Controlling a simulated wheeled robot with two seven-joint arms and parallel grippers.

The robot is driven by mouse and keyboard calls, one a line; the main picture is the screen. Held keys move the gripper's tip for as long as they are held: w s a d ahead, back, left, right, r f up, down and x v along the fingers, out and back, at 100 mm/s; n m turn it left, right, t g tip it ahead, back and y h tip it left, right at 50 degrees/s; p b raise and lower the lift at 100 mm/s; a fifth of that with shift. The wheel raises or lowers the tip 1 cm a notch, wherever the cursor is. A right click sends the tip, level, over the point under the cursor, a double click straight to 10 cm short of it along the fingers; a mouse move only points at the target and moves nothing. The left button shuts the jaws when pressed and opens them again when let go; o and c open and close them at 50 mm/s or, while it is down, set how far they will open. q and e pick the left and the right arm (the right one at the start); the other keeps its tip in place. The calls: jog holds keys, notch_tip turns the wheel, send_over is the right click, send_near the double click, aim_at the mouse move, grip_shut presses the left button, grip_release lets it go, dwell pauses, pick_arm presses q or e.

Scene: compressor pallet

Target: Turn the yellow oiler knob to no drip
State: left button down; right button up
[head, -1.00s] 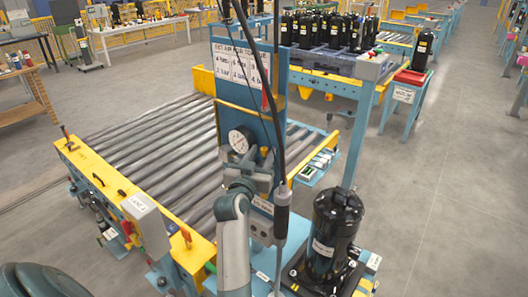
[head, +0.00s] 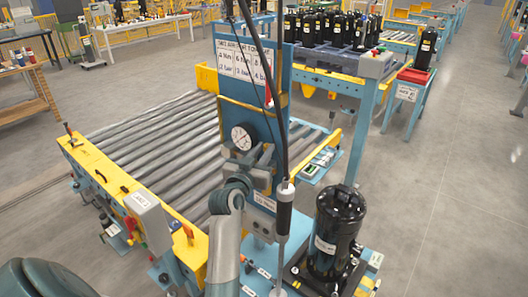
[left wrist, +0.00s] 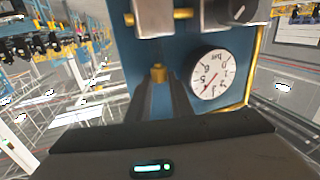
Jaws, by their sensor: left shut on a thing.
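The yellow oiler knob (left wrist: 158,72) shows in the left wrist view, small and brass-yellow, below a grey metal fitting on the blue panel. My left gripper (left wrist: 158,82) is shut on it, with the dark fingertips on either side. In the head view my left gripper (head: 258,170) is at the blue post, just below and right of the gauge, and the knob is hidden there. The white round gauge (left wrist: 212,75) is right of the fingers in the wrist view and also shows in the head view (head: 241,137). My right gripper is not in view.
A black compressor (head: 335,235) stands right of the post. A hanging black-and-white tool (head: 284,210) is close to my left arm on its right. A roller conveyor (head: 165,145) lies behind and left. White cards (head: 244,64) are on the post above the gauge.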

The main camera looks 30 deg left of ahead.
pick_arm(q)
jog(key=shift+a+m+h+b, duration=0.2)
jog(key=shift+m+h+b, duration=0.65)
jog(key=shift+h+b, duration=0.5)
jog(key=shift+a+m+h+b, duration=0.25)
jog(key=shift+m+h+b, duration=0.65)
jog(key=shift+h+b, duration=0.5)
jog(key=shift+a+m+h+b, duration=0.2)
jog(key=shift+m+h+b, duration=0.65)
jog(key=shift+h+b, duration=0.5)
jog(key=c, duration=1.6)
grip_release()
jog(key=shift+w, duration=0.1)
